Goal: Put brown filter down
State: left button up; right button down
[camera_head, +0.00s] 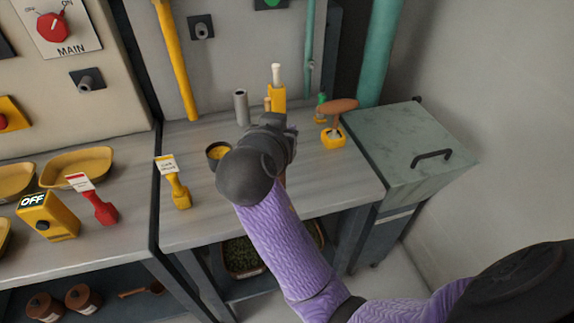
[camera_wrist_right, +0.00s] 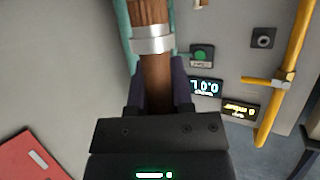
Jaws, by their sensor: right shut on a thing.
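In the wrist view, a brown rod-like thing with a silver band (camera_wrist_right: 152,42), which looks like the brown filter, stands between the fingers of my right gripper (camera_wrist_right: 158,95). The gripper is shut on it. In the head view, my right gripper (camera_head: 284,128) is over the middle of the grey worktable (camera_head: 330,185), and my wrist hides most of what it holds. A small brown sliver shows just below the wrist; I cannot tell if it is the filter's end. Whether the filter touches the table is hidden. My left gripper is not in view.
Behind the gripper stand a grey cylinder (camera_head: 241,107) and a yellow tool with a pale top (camera_head: 278,88). A dark cup (camera_head: 218,154) and a yellow tagged tool (camera_head: 178,188) are left. A yellow pot with a brown-topped piece (camera_head: 333,136) is right. The table's front right is clear.

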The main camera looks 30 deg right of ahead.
jog(key=w+d+r+m+g+h, duration=0.1)
jog(key=w+d+m+g+h, duration=0.15)
jog(key=w+d, duration=0.5)
notch_tip(320, 180, down, 10)
jog(key=s+d+b, duration=0.1)
jog(key=b, duration=0.1)
jog(key=shift+d+m, duration=0.35)
jog(key=shift+d, duration=0.05)
jog(key=shift+g, duration=0.25)
jog(key=shift+f, duration=0.15)
jog(key=c, duration=0.5)
grip_release()
